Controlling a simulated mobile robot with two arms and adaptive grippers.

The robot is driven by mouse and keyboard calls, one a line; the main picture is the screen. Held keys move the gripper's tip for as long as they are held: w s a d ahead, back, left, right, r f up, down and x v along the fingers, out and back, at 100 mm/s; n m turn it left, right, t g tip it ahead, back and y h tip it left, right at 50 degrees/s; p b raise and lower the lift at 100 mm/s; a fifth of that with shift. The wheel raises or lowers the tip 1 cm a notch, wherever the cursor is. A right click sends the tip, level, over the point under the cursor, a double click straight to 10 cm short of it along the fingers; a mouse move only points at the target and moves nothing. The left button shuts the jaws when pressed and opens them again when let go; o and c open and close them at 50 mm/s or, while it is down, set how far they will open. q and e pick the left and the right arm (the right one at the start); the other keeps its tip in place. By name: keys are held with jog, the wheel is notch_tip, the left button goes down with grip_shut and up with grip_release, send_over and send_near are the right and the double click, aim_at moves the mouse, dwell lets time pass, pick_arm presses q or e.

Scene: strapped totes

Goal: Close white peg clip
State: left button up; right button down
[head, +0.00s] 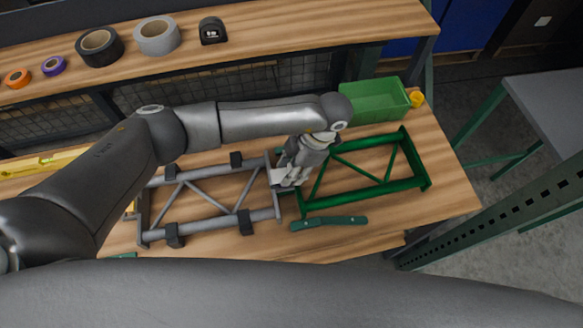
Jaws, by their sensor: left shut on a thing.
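My left gripper (288,182) points down at the seam between a grey truss frame (206,230) and a green truss frame (362,206) lying on the wooden bench. Its fingers are closed on a small whitish piece (279,176), which looks like the white peg clip, at the grey frame's right end bar. The fingers cover most of this piece, so I cannot tell whether the clip is open or closed. My right gripper is not in view.
A green bin (372,97) stands behind the green frame, with a yellow object (416,98) beside it. Tape rolls (157,36) and a black tape measure (212,31) sit on the upper shelf (270,25). The bench's front right is clear.

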pick_arm(q)
jog(key=o, duration=0.9)
jog(key=shift+c, duration=0.2)
jog(key=v, duration=1.2)
jog(key=shift+f, duration=0.15)
